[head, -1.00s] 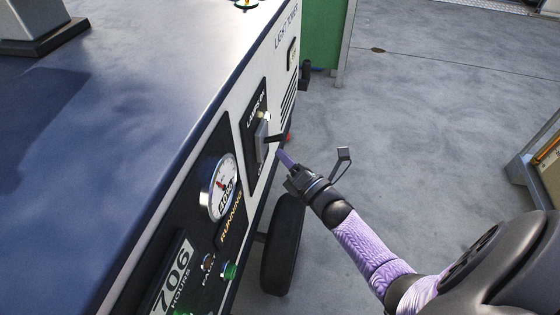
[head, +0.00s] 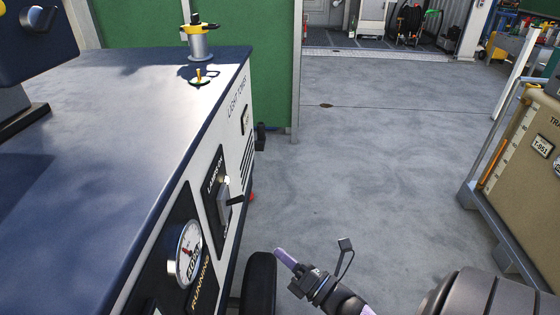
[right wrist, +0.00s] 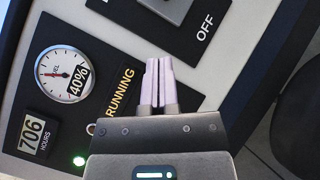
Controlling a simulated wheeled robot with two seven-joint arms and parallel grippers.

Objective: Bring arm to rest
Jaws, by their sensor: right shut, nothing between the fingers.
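My right gripper (head: 291,265) is shut and empty, low in the head view, to the right of the light tower's side panel and apart from the lamp switch (head: 228,203). In the right wrist view its two pale purple fingers (right wrist: 158,80) are together, pointing toward the panel (right wrist: 232,48). The switch's dark lever sticks out from its plate in the head view. My left gripper is in neither current view.
The blue-topped light tower (head: 150,120) fills the left. A round gauge (head: 188,252) reading 40% sits on its panel, above a black wheel (head: 258,285). A tan tank (head: 525,175) in a grey frame stands at right. Grey floor (head: 360,150) between is open.

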